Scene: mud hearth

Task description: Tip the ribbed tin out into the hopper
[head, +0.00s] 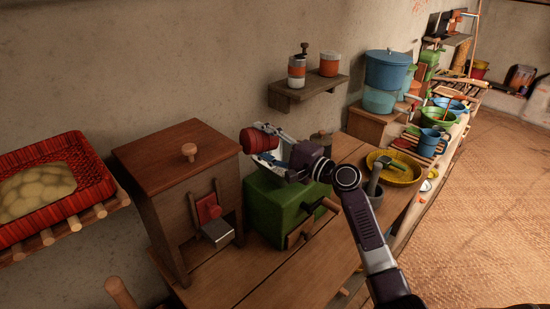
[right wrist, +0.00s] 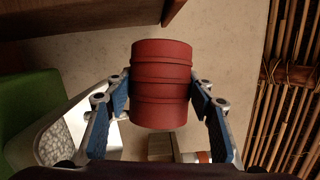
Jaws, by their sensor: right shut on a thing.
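The red ribbed tin (head: 258,140) is held by my right gripper (head: 268,146), whose fingers close on its two sides. In the right wrist view the tin (right wrist: 160,84) sits between the blue finger pads, its mouth not visible. In the head view it looks tipped over on its side, above a green box mill (head: 275,208) with a wooden handle. A pale grey bin-like part with a speckled inside, which looks like the hopper (right wrist: 72,132), shows beside the green body in the right wrist view. My left gripper is not in view.
A wooden cabinet (head: 178,195) with a red flap stands left of the mill. A yellow bowl (head: 397,167) and a grey mortar (head: 373,193) stand right of it. A wall shelf (head: 307,92) with two tins is behind. Some front tabletop is bare.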

